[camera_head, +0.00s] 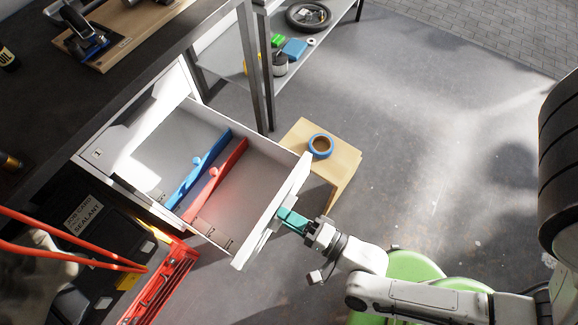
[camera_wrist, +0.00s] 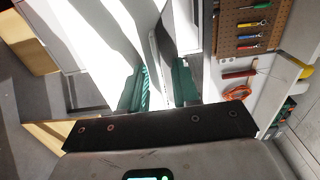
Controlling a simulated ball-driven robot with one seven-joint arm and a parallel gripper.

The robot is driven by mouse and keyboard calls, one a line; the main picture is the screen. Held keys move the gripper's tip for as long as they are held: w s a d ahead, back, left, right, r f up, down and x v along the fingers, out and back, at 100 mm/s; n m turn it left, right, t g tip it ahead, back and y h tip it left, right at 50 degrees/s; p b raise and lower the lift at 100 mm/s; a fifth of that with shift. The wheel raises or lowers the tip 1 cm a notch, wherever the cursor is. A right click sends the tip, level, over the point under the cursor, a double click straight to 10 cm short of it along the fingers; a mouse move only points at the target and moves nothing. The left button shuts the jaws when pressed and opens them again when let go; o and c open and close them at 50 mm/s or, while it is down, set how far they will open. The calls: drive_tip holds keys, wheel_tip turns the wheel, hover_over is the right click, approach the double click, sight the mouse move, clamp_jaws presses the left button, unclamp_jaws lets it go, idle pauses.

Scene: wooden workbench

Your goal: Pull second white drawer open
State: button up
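A white drawer (camera_head: 262,180) stands far out of the white cabinet under the bench, its inside in view from above. A blue divider (camera_head: 200,169) and a red divider (camera_head: 216,180) lie across it. Its place in the stack is hard to tell from here. My gripper (camera_head: 291,220) is at the middle of the drawer's outer front, at the handle. In the wrist view, the green fingers of my gripper (camera_wrist: 160,88) stand on both sides of the white handle (camera_wrist: 160,62) and appear closed on it. The exact contact is partly hidden.
A red toolbox (camera_head: 165,285) and a black case (camera_head: 95,240) are at lower left. A metal shelf (camera_head: 310,45) stands behind. Floor at right is clear.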

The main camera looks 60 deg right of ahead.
drive_tip(key=s, duration=1)
drive_tip(key=shift+s+b, duration=0.4)
